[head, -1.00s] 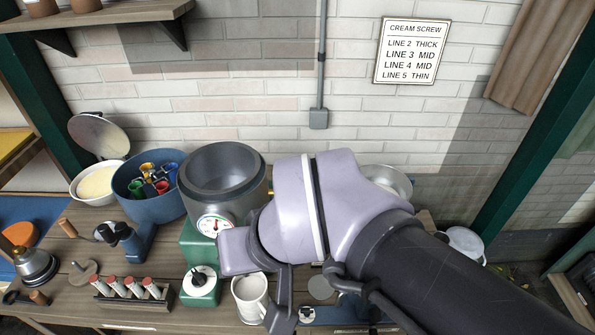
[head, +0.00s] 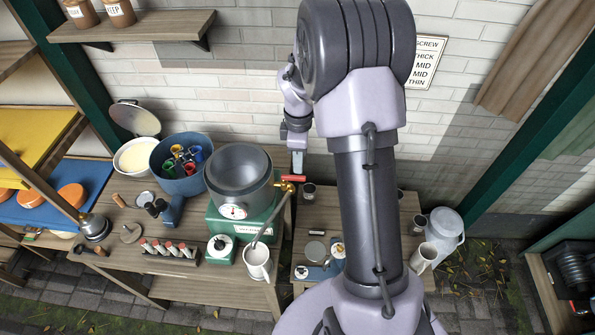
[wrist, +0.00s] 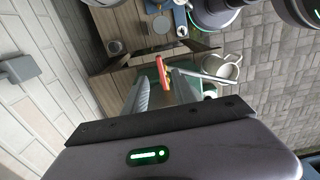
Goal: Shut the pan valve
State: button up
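The pan valve is a brass fitting (head: 284,187) on the right side of the round grey pan (head: 238,160). Its red lever (head: 293,178) points sideways to the right, away from the pan. A spout (head: 266,224) slants from the valve down to a white mug (head: 257,262); I cannot tell whether anything flows. My gripper (head: 298,166) is just above the lever, pointing down. In the wrist view the red lever (wrist: 161,73) shows beyond the fingers, and my gripper (wrist: 160,92) looks open and empty. Contact with the lever is not clear.
The pan sits on a green base (head: 225,222) with a dial. A blue tub (head: 181,184) stands left of it. The brick wall is close behind my gripper. A lower bench (head: 310,222) with small items is to the right.

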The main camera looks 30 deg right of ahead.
aim_at(299, 176)
notch_tip(299, 176, down, 6)
jog(key=shift+f, duration=0.2)
grip_shut()
